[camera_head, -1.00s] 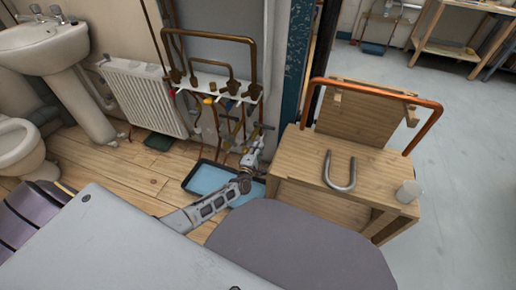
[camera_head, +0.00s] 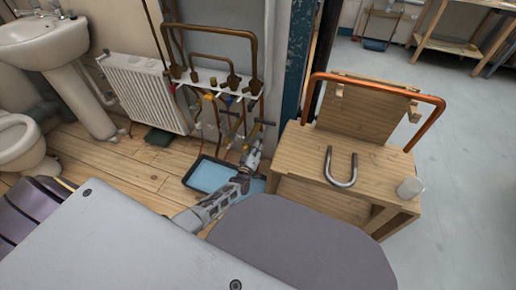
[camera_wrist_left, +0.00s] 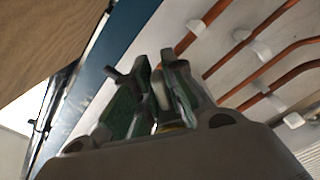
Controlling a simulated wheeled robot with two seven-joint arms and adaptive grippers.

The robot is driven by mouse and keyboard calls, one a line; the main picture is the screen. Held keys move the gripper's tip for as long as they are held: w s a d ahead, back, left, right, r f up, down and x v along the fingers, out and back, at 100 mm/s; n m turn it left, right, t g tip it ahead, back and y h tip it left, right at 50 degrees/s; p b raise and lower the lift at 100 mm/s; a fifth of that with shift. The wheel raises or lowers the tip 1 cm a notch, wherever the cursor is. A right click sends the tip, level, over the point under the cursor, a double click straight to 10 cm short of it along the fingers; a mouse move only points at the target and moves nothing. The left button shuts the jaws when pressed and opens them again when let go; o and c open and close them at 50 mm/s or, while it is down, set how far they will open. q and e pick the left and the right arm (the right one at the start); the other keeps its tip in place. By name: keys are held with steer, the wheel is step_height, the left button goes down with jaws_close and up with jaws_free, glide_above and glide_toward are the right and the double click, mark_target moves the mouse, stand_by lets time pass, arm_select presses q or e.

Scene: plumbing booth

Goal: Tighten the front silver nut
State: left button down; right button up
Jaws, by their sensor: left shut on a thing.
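My left gripper (camera_head: 256,146) reaches down to the pipework beside the blue door post, at the right end of the pipe rack. In the left wrist view its green-padded fingers (camera_wrist_left: 155,100) are shut on a grey metal piece, with a bit of brass (camera_wrist_left: 174,127) showing low between them. The front silver nut cannot be made out separately; the fingers hide most of what they hold. My right gripper is not in view.
A white pipe rack (camera_head: 212,79) carries copper pipes and valves. A blue tray (camera_head: 212,176) lies on the floor below. A wooden stand (camera_head: 300,156) at the right bears a U-shaped grey pipe (camera_head: 341,180), a white cup (camera_head: 410,188) and a copper pipe (camera_head: 437,120).

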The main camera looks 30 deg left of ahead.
arm_select(q)
steer(key=shift+f+m, duration=0.2)
steer(key=shift+m, duration=0.2)
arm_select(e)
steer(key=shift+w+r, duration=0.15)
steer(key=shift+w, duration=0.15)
arm_select(q)
steer(key=c, duration=1.5)
jaws_free()
steer(key=shift+o, duration=0.2)
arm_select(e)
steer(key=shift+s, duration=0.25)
arm_select(q)
steer(key=shift+a, duration=0.1)
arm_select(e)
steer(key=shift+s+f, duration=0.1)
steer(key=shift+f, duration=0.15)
arm_select(q)
steer(key=shift+r+n, duration=0.15)
steer(key=shift+n, duration=0.15)
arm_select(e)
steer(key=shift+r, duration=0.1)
